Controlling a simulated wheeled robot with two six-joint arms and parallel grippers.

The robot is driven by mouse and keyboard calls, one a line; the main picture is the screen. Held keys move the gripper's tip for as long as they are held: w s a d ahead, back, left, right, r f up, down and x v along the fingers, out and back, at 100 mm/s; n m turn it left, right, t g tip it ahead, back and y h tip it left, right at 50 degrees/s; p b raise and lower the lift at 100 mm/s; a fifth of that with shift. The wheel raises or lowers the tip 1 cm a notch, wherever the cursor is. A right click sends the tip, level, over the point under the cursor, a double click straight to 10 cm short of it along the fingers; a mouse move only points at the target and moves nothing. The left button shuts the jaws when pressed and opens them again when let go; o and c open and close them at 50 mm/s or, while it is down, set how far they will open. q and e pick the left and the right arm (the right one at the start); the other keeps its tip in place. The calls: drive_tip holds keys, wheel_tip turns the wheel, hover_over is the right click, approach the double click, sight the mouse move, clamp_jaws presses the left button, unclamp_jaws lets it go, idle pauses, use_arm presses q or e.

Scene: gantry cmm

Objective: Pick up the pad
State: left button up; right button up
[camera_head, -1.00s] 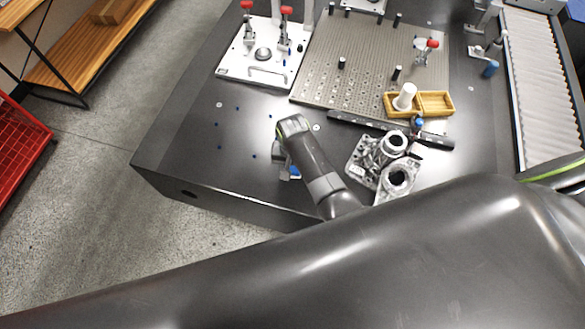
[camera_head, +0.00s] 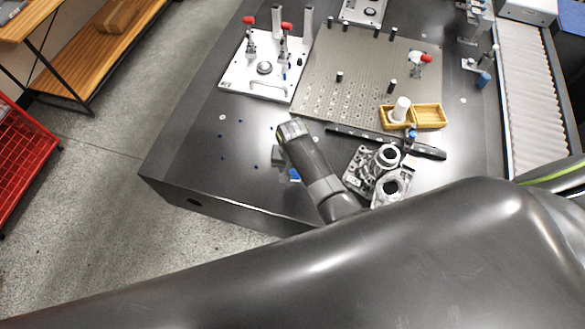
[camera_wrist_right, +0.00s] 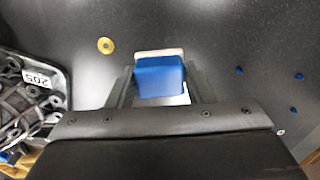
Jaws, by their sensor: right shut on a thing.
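The pad (camera_wrist_right: 159,78), a blue block with a pale cream edge, sits between the two fingers of my right gripper (camera_wrist_right: 161,88) in the right wrist view. The fingers are shut on its sides. In the head view my right gripper (camera_head: 284,160) points down over the front part of the dark table, and a small bit of the blue pad (camera_head: 294,174) shows beside it. The wrist hides most of the fingers there. I cannot tell whether the pad touches the table. My left gripper is not in view.
Metal castings (camera_head: 386,160) stand close to the right of my right arm. Behind them lie a black bar (camera_head: 420,150) and a yellow two-part tray (camera_head: 430,116). A perforated plate (camera_head: 330,75) and a white clamp fixture (camera_head: 240,78) are farther back. Table left of the gripper is mostly clear.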

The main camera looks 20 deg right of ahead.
wheel_tip(320, 180, up, 8)
drive_tip(key=p, duration=0.6)
drive_tip(key=shift+f+p, duration=0.25)
drive_tip(key=shift+p, duration=0.1)
drive_tip(key=shift+r, duration=0.35)
drive_tip(key=shift+r+b, duration=0.3)
drive_tip(key=shift+r, duration=2.05)
